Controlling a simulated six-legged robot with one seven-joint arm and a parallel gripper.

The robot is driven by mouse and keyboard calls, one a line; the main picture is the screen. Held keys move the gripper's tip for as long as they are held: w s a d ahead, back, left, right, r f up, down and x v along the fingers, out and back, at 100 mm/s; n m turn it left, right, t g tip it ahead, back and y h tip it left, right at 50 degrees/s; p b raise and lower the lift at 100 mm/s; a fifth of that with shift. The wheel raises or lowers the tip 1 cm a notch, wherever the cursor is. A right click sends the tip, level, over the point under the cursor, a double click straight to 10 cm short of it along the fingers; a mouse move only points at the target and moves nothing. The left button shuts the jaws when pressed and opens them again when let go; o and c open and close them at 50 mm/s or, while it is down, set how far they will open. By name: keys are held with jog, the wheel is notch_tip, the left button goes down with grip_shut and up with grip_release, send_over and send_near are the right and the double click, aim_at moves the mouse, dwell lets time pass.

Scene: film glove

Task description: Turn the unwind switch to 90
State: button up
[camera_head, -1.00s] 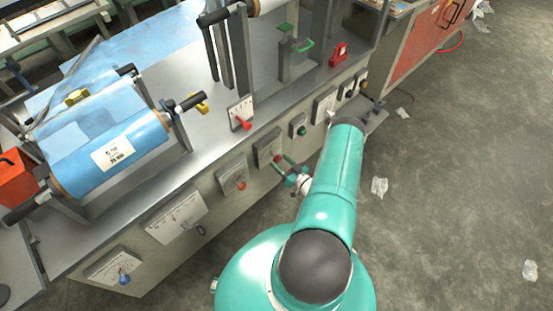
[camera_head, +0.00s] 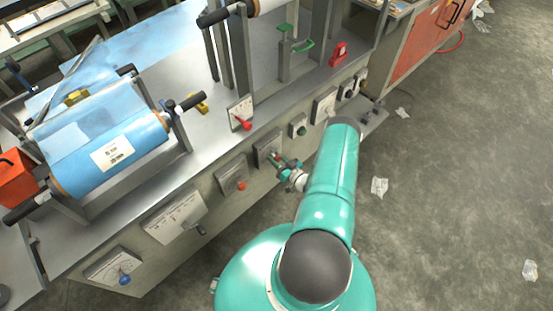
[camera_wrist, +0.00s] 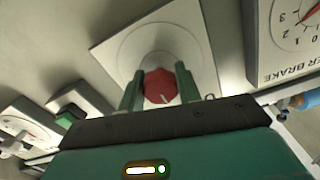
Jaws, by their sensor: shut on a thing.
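A red knob (camera_wrist: 160,86) with a pale pointer line sits on a square plate with a round dial face (camera_wrist: 205,66) in the wrist view. My gripper (camera_wrist: 159,80) is shut on this knob, one green finger on each side. In the head view my gripper (camera_head: 280,163) is at the matching plate (camera_head: 265,146) on the machine's front panel, and the knob is mostly hidden there. No label or 90 mark is legible on the plate, so I cannot tell from lettering that it is the unwind switch.
A brake dial (camera_wrist: 293,40) with a red needle is close to the right in the wrist view. A green button (camera_wrist: 66,118) is to the left. The blue film roll (camera_head: 105,155) stands on the machine (camera_head: 195,145). Open floor (camera_head: 450,190) is at right.

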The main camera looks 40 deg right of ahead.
jog(key=m, duration=0.4)
jog(key=shift+m, duration=0.4)
jog(key=m, duration=0.4)
jog(key=shift+m, duration=0.3)
jog(key=m, duration=0.4)
jog(key=shift+r+m, duration=0.1)
jog(key=shift+m, duration=2.1)
jog(key=o, duration=1)
jog(key=shift+c, duration=0.2)
jog(key=shift+s, duration=0.15)
